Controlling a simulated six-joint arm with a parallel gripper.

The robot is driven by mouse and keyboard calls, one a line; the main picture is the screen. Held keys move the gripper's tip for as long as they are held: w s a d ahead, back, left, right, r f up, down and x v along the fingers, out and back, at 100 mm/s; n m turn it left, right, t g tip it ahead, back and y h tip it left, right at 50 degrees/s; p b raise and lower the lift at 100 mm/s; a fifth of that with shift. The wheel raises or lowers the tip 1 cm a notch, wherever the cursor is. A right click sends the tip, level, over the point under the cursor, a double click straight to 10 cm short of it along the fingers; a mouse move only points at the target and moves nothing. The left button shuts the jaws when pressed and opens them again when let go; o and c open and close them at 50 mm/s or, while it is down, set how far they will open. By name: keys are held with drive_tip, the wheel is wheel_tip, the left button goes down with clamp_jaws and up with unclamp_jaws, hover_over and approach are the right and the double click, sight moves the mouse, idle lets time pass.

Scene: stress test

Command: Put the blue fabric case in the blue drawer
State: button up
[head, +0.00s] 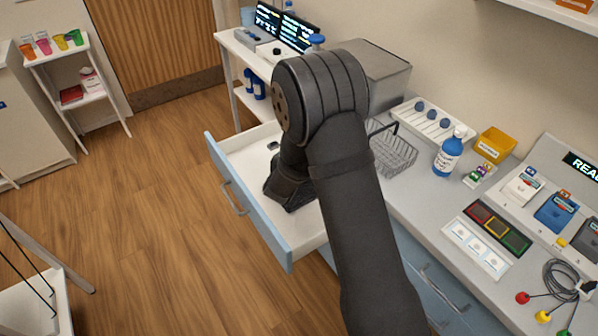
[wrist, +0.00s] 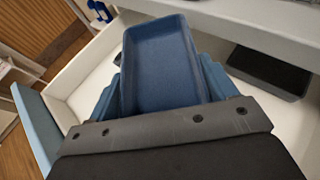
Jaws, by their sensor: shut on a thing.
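The blue fabric case (wrist: 162,65) shows in the wrist view as a blue, shallow, box-like shape with a raised rim. My gripper (wrist: 165,100) is shut on it. In the head view my gripper (head: 288,190) is over the open drawer, and my arm hides the case. The drawer (head: 240,210) has a light blue front with a grey handle and a white inside. In the wrist view the drawer's blue front (wrist: 42,125) is at the left and its white inside surrounds the case. I cannot tell whether the case touches the drawer floor.
A dark grey tray-like thing (wrist: 268,72) lies right of the case in the wrist view. On the counter stand a wire basket (head: 393,150), a blue bottle (head: 448,155) and a yellow bin (head: 495,145). The wooden floor (head: 140,190) left of the drawer is clear.

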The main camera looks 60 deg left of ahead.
wheel_tip(320, 180, down, 9)
drive_tip(key=shift+r, duration=0.15)
drive_tip(key=w+a, duration=0.3)
drive_tip(key=shift+f, duration=0.2)
drive_tip(key=shift+d+f, duration=0.1)
drive_tip(key=shift+f, duration=0.35)
drive_tip(key=shift+s+f, duration=0.1)
drive_tip(key=shift+f, duration=0.1)
drive_tip(key=o, duration=1.1)
drive_tip(key=shift+r, duration=0.15)
